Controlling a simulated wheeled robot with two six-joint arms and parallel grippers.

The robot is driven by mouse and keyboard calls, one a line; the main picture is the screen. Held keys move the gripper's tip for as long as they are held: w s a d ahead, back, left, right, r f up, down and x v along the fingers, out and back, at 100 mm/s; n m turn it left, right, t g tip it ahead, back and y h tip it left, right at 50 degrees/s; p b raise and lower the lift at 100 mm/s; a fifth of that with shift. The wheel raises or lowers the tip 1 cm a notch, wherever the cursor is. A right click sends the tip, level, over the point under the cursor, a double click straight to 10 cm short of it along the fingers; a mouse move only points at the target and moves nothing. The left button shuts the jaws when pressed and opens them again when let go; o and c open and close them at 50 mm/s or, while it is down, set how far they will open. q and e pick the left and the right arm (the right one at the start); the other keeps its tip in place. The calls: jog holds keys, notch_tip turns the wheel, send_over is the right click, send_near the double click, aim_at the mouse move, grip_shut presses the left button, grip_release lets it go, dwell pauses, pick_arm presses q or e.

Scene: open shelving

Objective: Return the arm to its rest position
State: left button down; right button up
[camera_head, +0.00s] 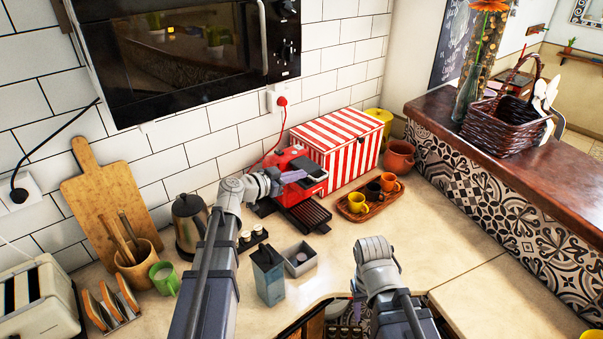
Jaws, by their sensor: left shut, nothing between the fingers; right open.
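My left arm reaches up from the bottom of the head view. Its gripper (292,177) is at the front of the red coffee machine (304,165), shut with nothing between its fingers. I cannot tell whether it touches the machine. My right arm (375,262) shows at the lower middle, over the counter's front edge. Its fingers do not show.
A black drip grid (306,214), grey box (299,259) and dark carton (268,275) stand near the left arm. A kettle (188,222) is left of it. A wooden tray (367,207) with cups lies right. The counter (440,240) is clear at right.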

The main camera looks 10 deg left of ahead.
pick_arm(q)
jog(key=s+d+f+g+y+b, duration=0.1)
jog(key=s+d+f+g, duration=0.7)
jog(key=s+d+f, duration=0.5)
jog(key=s+f+n+g+y+b, duration=0.1)
jog(key=s+f+n+g+y, duration=0.1)
jog(key=s, duration=0.5)
jog(key=s+f+n+g+y, duration=0.2)
jog(key=s+f+y, duration=0.2)
jog(key=s+y, duration=0.3)
jog(key=shift+s+a+f+n+g+b, duration=0.15)
jog(key=shift+s+a+n+g+b, duration=0.25)
jog(key=shift+s, duration=0.4)
